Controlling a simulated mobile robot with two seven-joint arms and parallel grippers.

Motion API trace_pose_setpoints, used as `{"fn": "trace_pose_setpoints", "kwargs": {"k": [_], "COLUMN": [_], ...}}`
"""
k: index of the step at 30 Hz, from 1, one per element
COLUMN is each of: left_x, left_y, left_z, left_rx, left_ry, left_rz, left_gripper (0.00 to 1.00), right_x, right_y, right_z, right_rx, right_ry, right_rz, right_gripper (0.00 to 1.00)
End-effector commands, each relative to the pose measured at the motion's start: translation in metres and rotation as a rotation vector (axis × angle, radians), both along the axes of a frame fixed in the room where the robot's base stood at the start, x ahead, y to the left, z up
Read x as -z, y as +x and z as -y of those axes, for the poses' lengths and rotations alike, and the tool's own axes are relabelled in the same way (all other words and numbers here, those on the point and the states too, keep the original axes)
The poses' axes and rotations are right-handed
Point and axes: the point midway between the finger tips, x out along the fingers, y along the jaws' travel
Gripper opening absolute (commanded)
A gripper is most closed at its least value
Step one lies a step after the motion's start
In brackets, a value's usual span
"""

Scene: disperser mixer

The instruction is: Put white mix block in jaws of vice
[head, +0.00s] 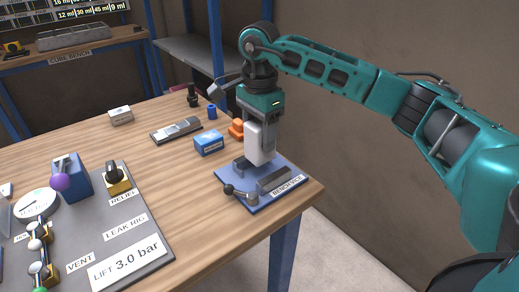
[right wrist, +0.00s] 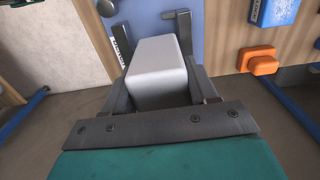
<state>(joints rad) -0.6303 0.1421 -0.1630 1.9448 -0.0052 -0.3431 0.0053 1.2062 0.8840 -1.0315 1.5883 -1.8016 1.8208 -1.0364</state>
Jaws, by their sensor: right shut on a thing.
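The white mix block (head: 261,140) is held upright in my right gripper (head: 261,118), whose fingers are shut on its upper part. In the right wrist view the block (right wrist: 158,62) sits between the two dark fingers. The bench vice is a blue plate (head: 247,196) with dark grey jaws (head: 274,179) and a lever with a round knob. The block's lower end is over the vice, near the gap between the jaws; I cannot tell whether it has entered the gap. The vice jaw (right wrist: 184,32) also shows beyond the block in the right wrist view. My left gripper is out of view.
A blue box (head: 209,143) and an orange piece (head: 236,128) stand just behind the vice. A grey tray-like piece (head: 176,130) and a white box (head: 121,115) lie farther left. The leak rig panel (head: 130,225) fills the front left. The table's right edge is close to the vice.

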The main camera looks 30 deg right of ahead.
Motion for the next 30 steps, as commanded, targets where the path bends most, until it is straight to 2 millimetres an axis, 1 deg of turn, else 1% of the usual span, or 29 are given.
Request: {"fn": "trace_pose_setpoints", "kwargs": {"k": [4, 9, 10, 17, 22, 23, 30], "left_x": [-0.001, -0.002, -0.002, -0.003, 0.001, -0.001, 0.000], "left_y": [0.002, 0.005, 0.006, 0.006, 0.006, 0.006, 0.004], "left_z": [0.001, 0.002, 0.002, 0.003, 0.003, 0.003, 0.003], "left_rx": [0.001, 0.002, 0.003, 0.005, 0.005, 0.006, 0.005], "left_ry": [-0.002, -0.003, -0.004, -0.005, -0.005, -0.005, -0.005], "left_rz": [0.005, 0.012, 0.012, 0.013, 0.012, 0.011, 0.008], "left_gripper": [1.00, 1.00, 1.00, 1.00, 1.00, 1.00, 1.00], "right_x": [0.013, 0.039, 0.042, 0.043, 0.048, 0.047, 0.046], "right_y": [-0.001, -0.001, 0.000, 0.000, 0.000, 0.000, 0.000], "right_z": [0.000, 0.000, 0.000, 0.000, 0.000, 0.000, 0.000], "right_rx": [0.000, 0.000, 0.000, 0.000, 0.000, 0.000, 0.000], "right_ry": [-0.001, 0.000, 0.000, -0.001, 0.000, 0.000, 0.000], "right_rz": [-0.002, -0.002, -0.002, 0.001, 0.001, 0.000, 0.000], "right_gripper": [0.17, 0.17, 0.17, 0.17, 0.17, 0.60, 0.83]}}
